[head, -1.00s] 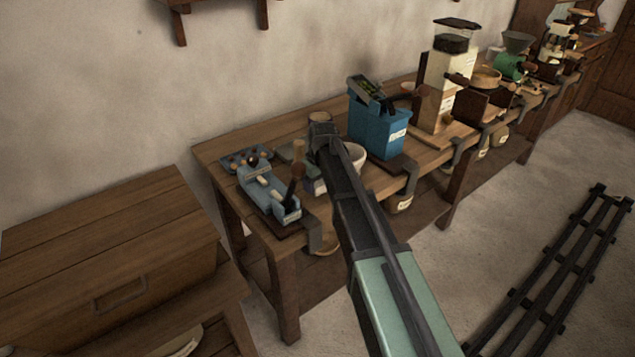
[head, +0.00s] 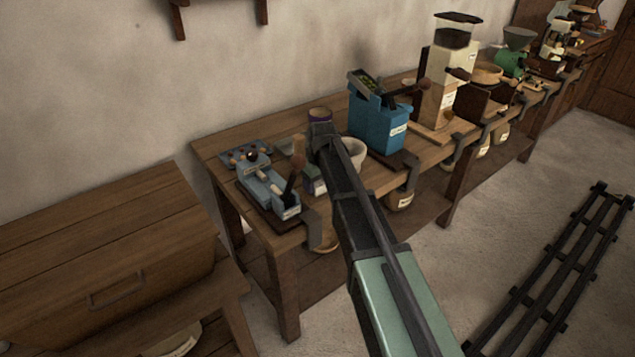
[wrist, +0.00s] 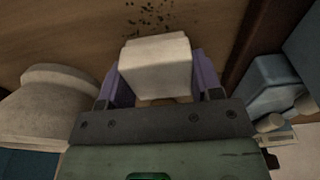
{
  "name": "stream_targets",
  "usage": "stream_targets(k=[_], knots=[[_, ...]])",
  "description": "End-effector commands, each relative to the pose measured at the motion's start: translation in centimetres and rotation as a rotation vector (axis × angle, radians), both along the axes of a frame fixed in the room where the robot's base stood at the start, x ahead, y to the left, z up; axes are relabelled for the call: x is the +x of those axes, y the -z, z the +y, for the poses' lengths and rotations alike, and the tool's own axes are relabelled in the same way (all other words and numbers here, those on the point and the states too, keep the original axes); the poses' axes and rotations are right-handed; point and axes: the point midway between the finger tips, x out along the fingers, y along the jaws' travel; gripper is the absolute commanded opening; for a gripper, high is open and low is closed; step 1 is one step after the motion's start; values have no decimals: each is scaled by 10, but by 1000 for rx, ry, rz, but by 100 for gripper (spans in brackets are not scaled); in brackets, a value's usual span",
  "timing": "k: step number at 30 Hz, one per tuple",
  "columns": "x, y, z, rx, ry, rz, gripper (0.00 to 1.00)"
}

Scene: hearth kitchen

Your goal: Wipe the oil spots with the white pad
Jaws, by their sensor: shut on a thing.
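The white pad (wrist: 155,65) is held between the purple fingers of my gripper (wrist: 158,82) in the wrist view. The oil spots (wrist: 150,17) are a cluster of dark specks on brown wood, just beyond the pad's far edge. The pad may hide more of them. I cannot tell whether the pad touches the wood. In the head view, a green and purple part that looks like my gripper (head: 314,181) shows left of my arm, above the bench.
A blue device with a lever (head: 268,190) stands close on the left of the bench (head: 215,150). It is at the right in the wrist view (wrist: 270,85).

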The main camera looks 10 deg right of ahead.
Motion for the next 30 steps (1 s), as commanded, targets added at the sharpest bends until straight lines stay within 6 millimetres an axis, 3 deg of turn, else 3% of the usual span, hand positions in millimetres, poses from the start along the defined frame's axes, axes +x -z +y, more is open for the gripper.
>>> stream_targets(k=[11,18,30], knots=[[-30,-3,-13,0,2,0,30],[-33,-2,-15,0,0,0,30],[-62,1,-29,0,1,1,30]])
